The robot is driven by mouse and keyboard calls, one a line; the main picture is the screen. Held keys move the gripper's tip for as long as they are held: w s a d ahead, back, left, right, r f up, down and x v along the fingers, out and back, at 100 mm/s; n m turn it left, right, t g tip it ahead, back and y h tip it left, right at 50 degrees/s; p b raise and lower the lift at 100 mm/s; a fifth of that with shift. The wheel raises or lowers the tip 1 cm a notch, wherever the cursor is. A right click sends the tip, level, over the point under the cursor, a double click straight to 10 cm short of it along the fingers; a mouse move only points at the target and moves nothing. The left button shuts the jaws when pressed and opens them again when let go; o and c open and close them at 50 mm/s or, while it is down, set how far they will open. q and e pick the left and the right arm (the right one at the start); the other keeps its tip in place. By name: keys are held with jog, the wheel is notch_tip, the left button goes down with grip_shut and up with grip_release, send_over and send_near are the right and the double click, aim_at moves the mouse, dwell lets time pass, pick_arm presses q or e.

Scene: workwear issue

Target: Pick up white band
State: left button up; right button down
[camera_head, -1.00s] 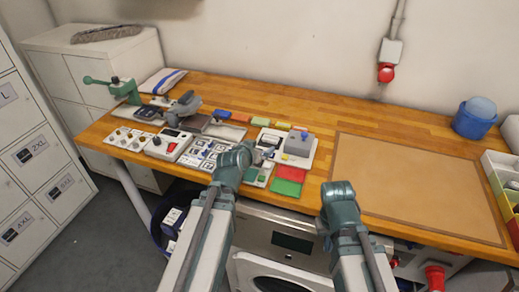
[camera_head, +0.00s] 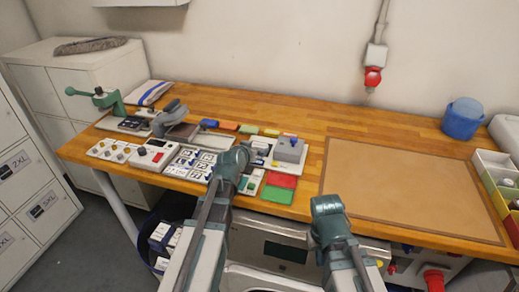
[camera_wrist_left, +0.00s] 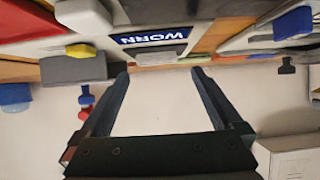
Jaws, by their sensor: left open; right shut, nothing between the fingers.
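I cannot make out a white band for certain in either view. My left gripper (camera_wrist_left: 160,72) is open and empty in the left wrist view, with its two dark fingers apart near a blue label reading WORN (camera_wrist_left: 152,37). In the head view my left arm reaches over the front of the wooden bench (camera_head: 370,130), by the white panels; its fingers are hard to make out there. My right arm ends at the bench's front edge, and its gripper fingers do not show. A folded white cloth with blue stripes (camera_head: 153,92) lies at the back left.
Red (camera_head: 281,180) and green (camera_head: 277,195) pads lie beside my left arm. A grey block on a white base (camera_head: 289,150) stands behind them. A brown mat (camera_head: 400,185) lies clear at right. A blue tub (camera_head: 462,122) and a green clamp (camera_head: 112,102) stand farther out.

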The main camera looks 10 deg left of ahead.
aim_at(260, 145)
pick_arm(q)
jog(key=b+x, duration=0.2)
jog(key=x, duration=0.3)
jog(key=shift+w+d, duration=0.1)
jog(key=shift+d, duration=0.1)
jog(key=shift+c, duration=0.3)
jog(key=c, duration=1.1)
jog(key=shift+r, duration=0.2)
